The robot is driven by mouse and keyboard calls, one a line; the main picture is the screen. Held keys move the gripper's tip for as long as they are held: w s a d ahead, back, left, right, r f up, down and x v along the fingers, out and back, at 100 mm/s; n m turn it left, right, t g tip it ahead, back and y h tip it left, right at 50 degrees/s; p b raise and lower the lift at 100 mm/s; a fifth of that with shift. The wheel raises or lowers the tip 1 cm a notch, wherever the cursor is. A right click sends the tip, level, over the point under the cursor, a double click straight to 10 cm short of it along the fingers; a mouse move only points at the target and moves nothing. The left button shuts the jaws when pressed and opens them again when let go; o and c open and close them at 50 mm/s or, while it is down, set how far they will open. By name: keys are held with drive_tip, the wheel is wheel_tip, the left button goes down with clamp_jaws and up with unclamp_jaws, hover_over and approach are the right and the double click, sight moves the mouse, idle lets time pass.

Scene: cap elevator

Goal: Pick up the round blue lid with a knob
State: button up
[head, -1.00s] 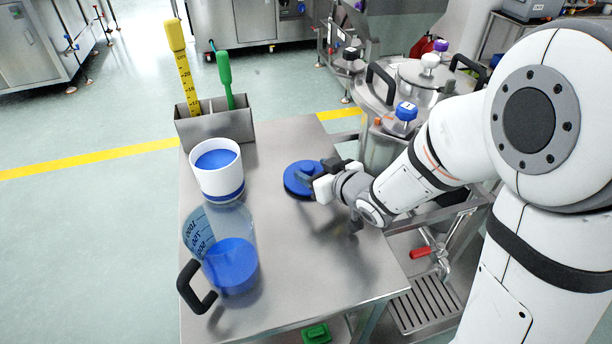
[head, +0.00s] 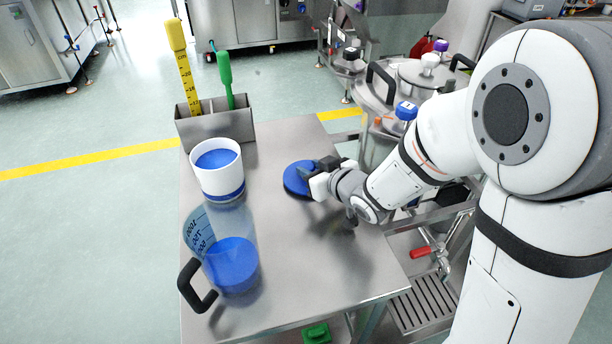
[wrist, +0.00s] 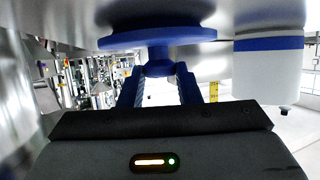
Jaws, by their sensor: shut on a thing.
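The round blue lid (head: 294,180) is at the middle of the steel table, at the tip of my arm. In the wrist view, the lid's disc (wrist: 160,38) is above the fingers in the picture, with its knob (wrist: 158,66) between them. My gripper (head: 313,172) is shut on the knob, and its two blue fingers also show in the wrist view (wrist: 158,82). The gripper hides part of the lid in the head view. The lid looks slightly tilted and at or just above the table; a clear gap is hard to see.
A white cup with blue contents (head: 217,182) and a clear jug with a black handle (head: 222,225) stand left of the lid. A steel holder (head: 235,128) with yellow and green tools is behind. The steel table (head: 320,270) is clear in front. Lidded vessels (head: 425,80) stand right.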

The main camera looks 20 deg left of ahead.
wheel_tip(320, 180, up, 10)
drive_tip(key=p, duration=0.2)
drive_tip(key=shift+p, duration=0.3)
